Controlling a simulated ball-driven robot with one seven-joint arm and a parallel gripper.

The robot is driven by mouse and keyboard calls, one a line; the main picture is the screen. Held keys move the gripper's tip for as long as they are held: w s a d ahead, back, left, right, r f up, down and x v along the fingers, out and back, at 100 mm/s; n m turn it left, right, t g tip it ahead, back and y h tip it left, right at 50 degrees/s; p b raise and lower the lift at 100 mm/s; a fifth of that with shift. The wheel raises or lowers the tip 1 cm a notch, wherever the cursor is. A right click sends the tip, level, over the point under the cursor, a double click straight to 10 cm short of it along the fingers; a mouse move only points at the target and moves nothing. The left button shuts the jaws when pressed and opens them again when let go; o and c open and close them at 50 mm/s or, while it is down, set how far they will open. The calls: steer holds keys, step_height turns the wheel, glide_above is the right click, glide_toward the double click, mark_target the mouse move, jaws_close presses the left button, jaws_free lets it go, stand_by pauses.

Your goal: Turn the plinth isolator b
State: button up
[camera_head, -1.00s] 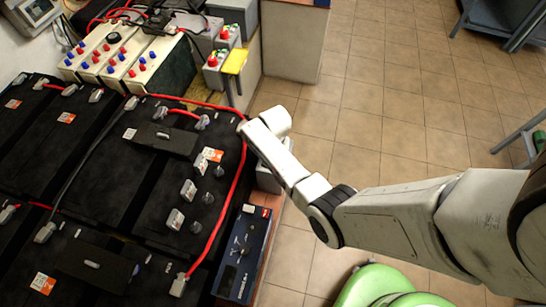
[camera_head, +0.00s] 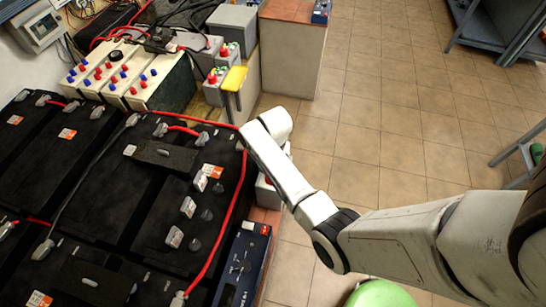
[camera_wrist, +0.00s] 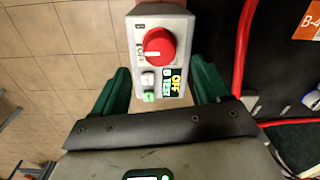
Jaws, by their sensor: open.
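The isolator (camera_wrist: 159,57) is a grey box with a letter B at its top and a red round knob (camera_wrist: 159,46). Below the knob are a white button, a green button and a small screen reading OFF and TEST. My gripper (camera_wrist: 163,80) is open, its two green fingers on either side of the box's lower part with the knob beyond the tips. I cannot tell whether the fingers touch the box. In the head view a grey box (camera_head: 268,193) is mostly hidden behind my arm, and my fingers are not visible there.
Black batteries (camera_head: 85,150) with a red cable (camera_head: 236,195) lie left of my arm. A blue panel (camera_head: 243,265) is at the front. Two more grey boxes with red knobs stand behind, beside a yellow plate (camera_head: 233,78).

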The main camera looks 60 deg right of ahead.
steer(key=shift+s+r, duration=0.1)
steer(key=shift+r, duration=2)
steer(key=s+a+r+n, duration=0.2)
steer(key=s+a+n, duration=0.3)
steer(key=s, duration=0.5)
steer(key=s+a+r+n+b, duration=0.1)
steer(key=s+a+r+n, duration=0.2)
steer(key=s+a+n, duration=0.3)
steer(key=s+a, duration=0.2)
steer(key=s, duration=0.1)
steer(key=shift+s+a+r+t, duration=0.25)
steer(key=shift+s+r+t, duration=0.05)
steer(key=shift+s, duration=0.05)
stand_by(0.3)
